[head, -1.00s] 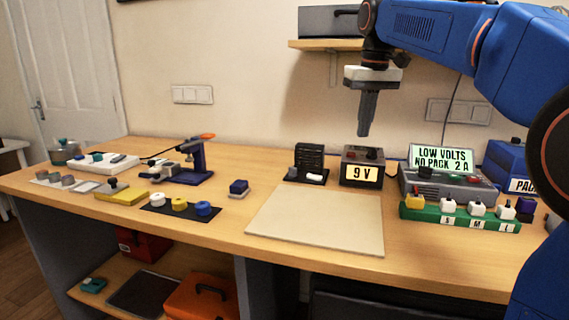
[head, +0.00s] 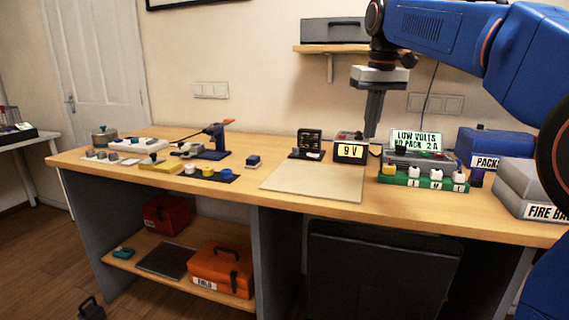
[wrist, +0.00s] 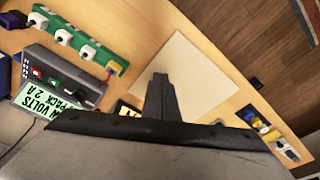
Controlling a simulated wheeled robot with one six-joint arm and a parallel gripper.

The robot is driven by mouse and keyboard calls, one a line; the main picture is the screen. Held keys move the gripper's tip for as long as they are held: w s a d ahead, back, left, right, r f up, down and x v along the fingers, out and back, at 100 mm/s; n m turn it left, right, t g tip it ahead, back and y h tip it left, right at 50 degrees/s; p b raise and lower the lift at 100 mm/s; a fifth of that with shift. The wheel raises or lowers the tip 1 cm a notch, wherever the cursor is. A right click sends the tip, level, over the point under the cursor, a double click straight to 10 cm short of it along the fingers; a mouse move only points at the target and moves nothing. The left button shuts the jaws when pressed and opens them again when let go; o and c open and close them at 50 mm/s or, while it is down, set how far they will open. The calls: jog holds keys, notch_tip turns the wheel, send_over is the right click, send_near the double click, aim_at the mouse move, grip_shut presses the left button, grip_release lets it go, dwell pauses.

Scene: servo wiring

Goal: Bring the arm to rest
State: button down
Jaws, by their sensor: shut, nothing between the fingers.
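My blue arm reaches in from the right of the head view. My gripper (head: 372,114) hangs pointing down over the back of the workbench (head: 240,225), in front of the wall. Its fingers are closed together and hold nothing. In the head view the fingertips overlap the right edge of the 9 V box (head: 350,152); I cannot tell the gap between them.
A grey unit with a lit display (head: 417,140) reads LOW VOLTS, NO PACK, 2 A. A green connector strip (head: 425,181) lies before it. A blue pack box (head: 490,146) and a grey FIRE BA... box (head: 530,190) stand right. The pale mat (head: 312,181) is bare. A shelf (head: 330,49) hangs behind.

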jog(key=s+d+f+m+t, duration=0.1)
jog(key=s+d+f, duration=0.2)
jog(key=s+f, duration=1.3)
jog(key=s+d+f+m+t, duration=0.1)
jog(key=s+d+f, duration=0.3)
jog(key=s+f, duration=1.2)
jog(key=shift+s+t, duration=0.5)
jog(key=shift+r, duration=0.1)
